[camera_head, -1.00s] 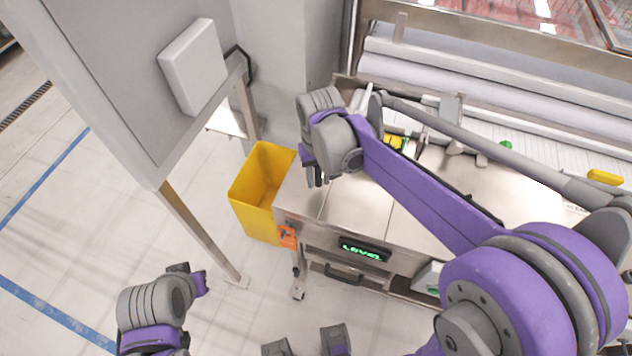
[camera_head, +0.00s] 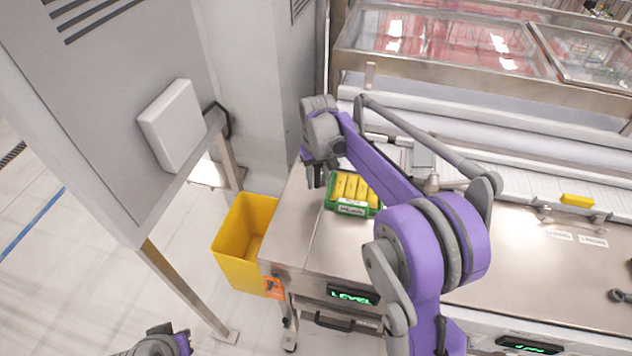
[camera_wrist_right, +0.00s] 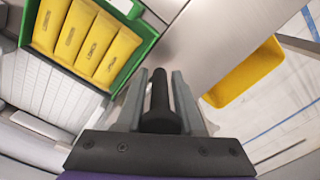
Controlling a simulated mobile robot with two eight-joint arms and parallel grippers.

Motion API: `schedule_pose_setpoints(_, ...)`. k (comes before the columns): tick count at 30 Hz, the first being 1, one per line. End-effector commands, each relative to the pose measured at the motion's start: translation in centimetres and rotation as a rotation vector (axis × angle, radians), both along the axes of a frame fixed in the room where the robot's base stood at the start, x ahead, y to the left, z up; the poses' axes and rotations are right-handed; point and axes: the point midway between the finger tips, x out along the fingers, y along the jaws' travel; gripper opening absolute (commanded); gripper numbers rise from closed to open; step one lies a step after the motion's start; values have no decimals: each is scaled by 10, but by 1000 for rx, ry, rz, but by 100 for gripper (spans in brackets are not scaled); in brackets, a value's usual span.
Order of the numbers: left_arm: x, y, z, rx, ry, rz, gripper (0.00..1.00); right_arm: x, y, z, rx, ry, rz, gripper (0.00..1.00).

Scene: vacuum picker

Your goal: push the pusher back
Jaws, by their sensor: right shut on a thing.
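My right gripper (camera_head: 318,178) is over the left end of the steel table, just left of a green tray of yellow packs (camera_head: 352,210). In the right wrist view the right gripper (camera_wrist_right: 160,82) has its fingers shut around an upright black peg-like handle (camera_wrist_right: 160,105), which I take for the pusher's handle. The rest of the pusher is hidden or cannot be made out. The green tray (camera_wrist_right: 148,38) is close beside the fingers there. My left gripper (camera_head: 182,340) shows only partly at the bottom left; its jaws cannot be read.
A yellow bin (camera_head: 240,240) stands on the floor left of the table (camera_head: 480,250). A grey cabinet (camera_head: 110,110) rises at the left. A white slatted conveyor (camera_head: 530,185) runs behind the table, with a yellow pack (camera_head: 577,200) on it.

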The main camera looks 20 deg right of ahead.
Motion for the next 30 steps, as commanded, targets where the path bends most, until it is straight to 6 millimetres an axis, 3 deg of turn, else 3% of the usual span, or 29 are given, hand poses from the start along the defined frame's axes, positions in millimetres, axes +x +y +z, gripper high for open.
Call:
schedule_pose_setpoints(5,0,0,1,0,0,0,0,3,-3,2,-4,-10,-2,0)
schedule_pose_setpoints(6,0,0,1,0,-1,0,0,3,-3,3,-5,-10,-3,44)
schedule_pose_setpoints(8,0,0,1,0,-1,0,0,3,-3,2,-5,-10,-3,52)
schedule_pose_setpoints(19,0,0,1,0,-1,0,0,2,-2,11,-3,-6,-2,52)
schedule_pose_setpoints(30,2,0,7,0,-4,0,0,3,-3,83,-3,-6,-2,52)
